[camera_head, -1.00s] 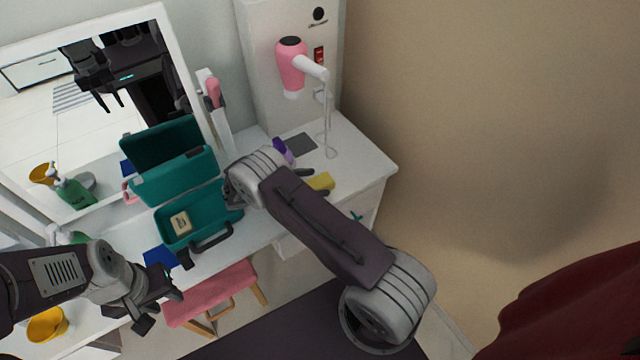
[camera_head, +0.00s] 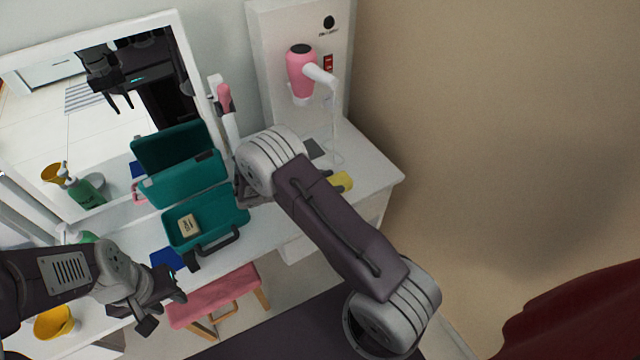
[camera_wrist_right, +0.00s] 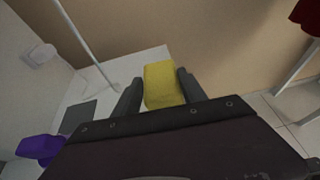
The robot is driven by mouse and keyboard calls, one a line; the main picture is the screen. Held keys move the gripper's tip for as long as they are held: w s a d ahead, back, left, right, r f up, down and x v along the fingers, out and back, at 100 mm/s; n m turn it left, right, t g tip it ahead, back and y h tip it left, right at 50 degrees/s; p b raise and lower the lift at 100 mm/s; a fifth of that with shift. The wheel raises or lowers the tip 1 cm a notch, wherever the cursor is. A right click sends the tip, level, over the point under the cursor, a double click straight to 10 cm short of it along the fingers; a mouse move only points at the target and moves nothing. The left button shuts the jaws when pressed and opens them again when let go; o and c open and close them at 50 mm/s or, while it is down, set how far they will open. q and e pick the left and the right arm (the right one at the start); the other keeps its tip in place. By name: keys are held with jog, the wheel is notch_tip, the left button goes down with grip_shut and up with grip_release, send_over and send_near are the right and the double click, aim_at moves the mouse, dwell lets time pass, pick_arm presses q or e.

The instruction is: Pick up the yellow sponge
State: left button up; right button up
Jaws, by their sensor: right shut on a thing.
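The yellow sponge (camera_head: 343,181) is at the right end of the white dressing table, partly hidden behind my right arm in the head view. In the right wrist view the sponge (camera_wrist_right: 163,86) sits between the two dark fingers of my right gripper (camera_wrist_right: 160,90). The right gripper is shut on it. Whether the sponge is clear of the tabletop cannot be told. My left gripper (camera_head: 163,308) is near the front edge of the table at lower left, away from the sponge. Its fingers appear apart with nothing between them.
An open teal case (camera_head: 236,213) with a beige block (camera_head: 188,225) inside stands on the table (camera_head: 383,165). A pink hair dryer (camera_head: 301,72) hangs on the wall panel. A purple object (camera_wrist_right: 40,146) and a grey pad (camera_wrist_right: 78,116) lie nearby. A pink stool (camera_head: 215,295) is below.

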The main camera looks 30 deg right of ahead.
jog(key=s+d+r, duration=0.3)
jog(key=s+r, duration=0.1)
jog(key=s, duration=0.3)
jog(key=shift+d+r, duration=0.35)
jog(key=shift+d, duration=0.05)
